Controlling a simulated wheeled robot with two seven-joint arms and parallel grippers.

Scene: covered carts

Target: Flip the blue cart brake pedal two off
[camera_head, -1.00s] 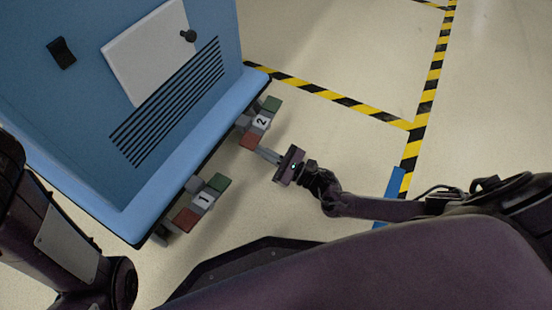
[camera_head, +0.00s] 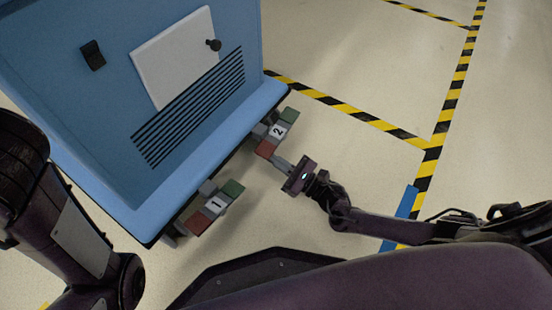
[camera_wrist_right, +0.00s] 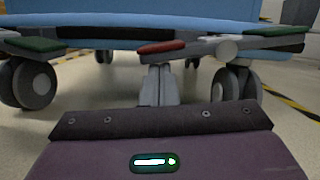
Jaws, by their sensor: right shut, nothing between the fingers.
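Brake pedal two (camera_head: 278,131), with a red end (camera_head: 266,149) and a green end (camera_head: 289,115), sits low at the right of the blue cart's (camera_head: 190,165) near edge. My right gripper (camera_head: 276,161) is shut and empty, its fingertips close by the red end. In the right wrist view, the closed fingers (camera_wrist_right: 158,86) are just below the red end (camera_wrist_right: 162,47); I cannot tell whether they touch. The green end (camera_wrist_right: 291,32) is to the right there. My left arm shows at the left, but its gripper is out of view.
Brake pedal one (camera_head: 216,205) sits at the left of the same cart edge. Grey caster wheels (camera_wrist_right: 36,84) stand under the cart. Yellow-black floor tape (camera_head: 350,110) runs to the right; the floor right of the cart is clear.

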